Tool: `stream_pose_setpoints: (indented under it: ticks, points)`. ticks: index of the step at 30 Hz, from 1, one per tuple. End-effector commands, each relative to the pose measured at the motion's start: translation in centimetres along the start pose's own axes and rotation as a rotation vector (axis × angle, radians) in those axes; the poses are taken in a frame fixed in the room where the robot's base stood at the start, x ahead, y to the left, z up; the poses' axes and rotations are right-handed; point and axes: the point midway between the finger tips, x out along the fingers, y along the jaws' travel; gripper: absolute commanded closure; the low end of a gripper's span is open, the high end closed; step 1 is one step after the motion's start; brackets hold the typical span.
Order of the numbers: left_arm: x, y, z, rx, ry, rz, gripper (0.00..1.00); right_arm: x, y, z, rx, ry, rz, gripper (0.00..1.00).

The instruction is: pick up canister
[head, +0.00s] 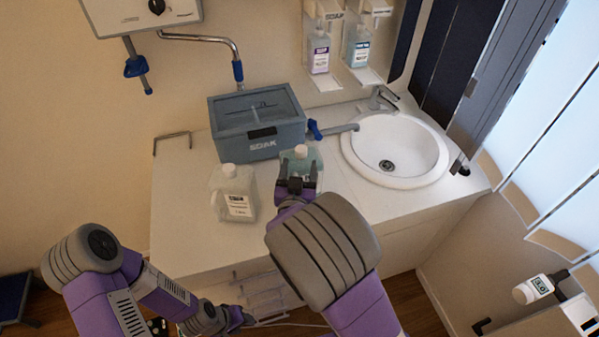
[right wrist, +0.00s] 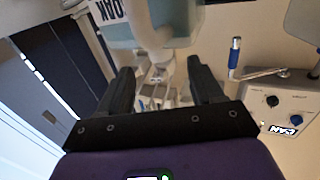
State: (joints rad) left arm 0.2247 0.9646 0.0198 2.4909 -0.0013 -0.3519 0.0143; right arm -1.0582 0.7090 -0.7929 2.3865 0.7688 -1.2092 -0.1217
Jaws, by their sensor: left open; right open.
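A pale teal canister (head: 302,157) with a white cap stands on the white counter, partly hidden behind my right gripper. A whitish canister (head: 233,192) with a white cap and a label stands to its left. My right gripper (head: 297,184) is at the near side of the teal canister. In the right wrist view its fingers (right wrist: 160,70) are apart, and the canister's body and pale handle (right wrist: 150,32) show at and beyond the fingertips. I cannot tell whether they touch. My left gripper (head: 240,318) is low in front of the counter, away from both canisters, open.
A grey-blue lidded SOAK box (head: 257,124) stands behind the canisters. A white round sink (head: 394,150) with a tap is to the right. Soap bottles (head: 319,52) hang on the wall. A wire rack (head: 262,293) is below the counter front. Counter left of the canisters is clear.

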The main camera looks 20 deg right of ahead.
Motion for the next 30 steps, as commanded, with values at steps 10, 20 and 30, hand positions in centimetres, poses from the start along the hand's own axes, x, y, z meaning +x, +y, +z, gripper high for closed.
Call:
stream_pose_setpoints:
  ticks: [10, 20, 30]
  points:
    - [0.5, -0.2, 0.0, 0.0, 0.0, 0.0, 0.57, 4.8, -0.1, 0.1, -0.002, 0.001, 0.001, 0.34]
    - [0.5, -0.2, -0.1, 0.0, 0.001, 0.0, 0.57, 5.3, -0.1, 0.0, -0.002, -0.001, -0.001, 0.39]
    - [0.5, -0.2, -0.1, 0.0, 0.0, 0.0, 0.57, 5.3, -0.1, 0.0, -0.001, -0.001, -0.001, 0.91]
